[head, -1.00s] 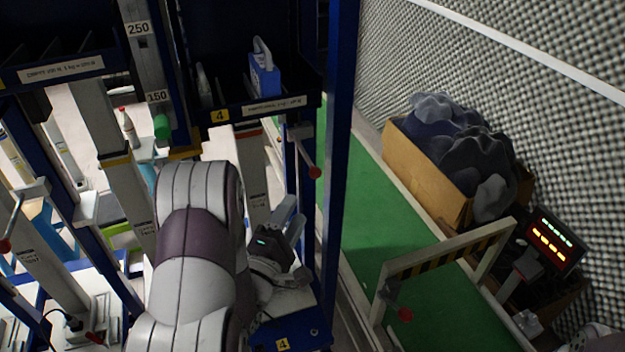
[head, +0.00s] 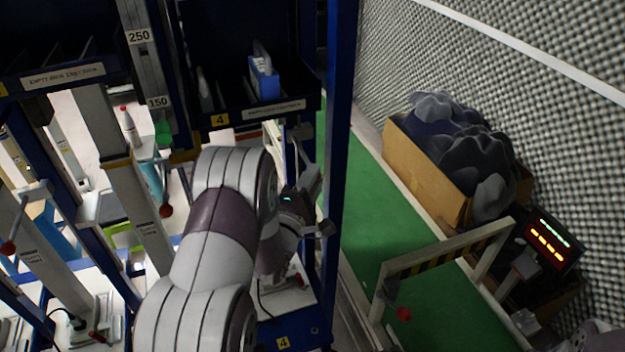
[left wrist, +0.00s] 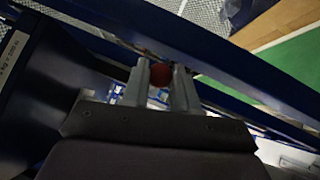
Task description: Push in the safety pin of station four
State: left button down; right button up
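Station four is marked by a yellow label (head: 219,119) under its bin and another on its blue base (head: 283,343). A small red part, possibly the safety pin, shows at the column foot (head: 299,279), half hidden behind my left arm. My left gripper (head: 318,207) is at the station's right side, by its hanging lever, with the fingers apart. In the left wrist view, a red ball (left wrist: 160,75) shows between the fingertips (left wrist: 160,88); contact is unclear.
A blue upright (head: 338,150) stands just right of my left gripper. A neighbouring lever's red knob (head: 166,210) hangs left of my arm. A green conveyor (head: 365,215) with a striped gate (head: 445,252) and a cardboard box (head: 425,170) lie to the right.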

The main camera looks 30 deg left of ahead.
pick_arm(q)
jog(key=w+a+b, duration=0.2)
jog(key=w+a, duration=0.3)
jog(key=a, duration=0.1)
jog(key=shift+w+a, duration=0.25)
jog(key=shift+a, duration=0.05)
jog(key=shift+r, duration=0.1)
jog(key=c, duration=0.9)
grip_release()
jog(key=shift+a, duration=0.1)
jog(key=shift+o, duration=0.2)
jog(key=shift+w, duration=0.15)
jog(key=b+v, duration=0.1)
jog(key=v, duration=1.1)
jog(key=shift+s+b, duration=0.35)
